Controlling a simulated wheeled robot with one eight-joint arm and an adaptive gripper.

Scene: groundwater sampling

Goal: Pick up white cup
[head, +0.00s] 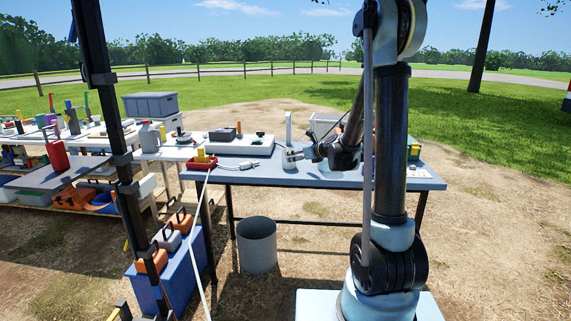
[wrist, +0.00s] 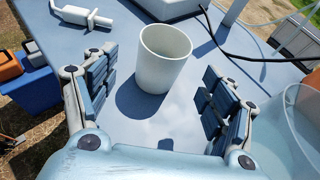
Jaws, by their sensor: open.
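The white cup (wrist: 161,65) stands upright on the blue-grey table (wrist: 135,128) in the wrist view, with its open top toward the camera. My gripper (wrist: 157,92) is open, with one finger to the left of the cup and one to the right. The cup lies between and a little beyond the fingertips, and neither finger clearly touches it. In the head view my gripper (head: 291,158) is small, low over the table (head: 400,178). I cannot make out the cup apart from the gripper there.
A white tool with a cable (wrist: 80,14) lies left of the cup. A black cable (wrist: 245,52) runs behind it on the right. A clear container (wrist: 297,125) stands close to my right finger. A red tray (head: 201,163) sits at the table's left end. Bare tabletop surrounds the cup.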

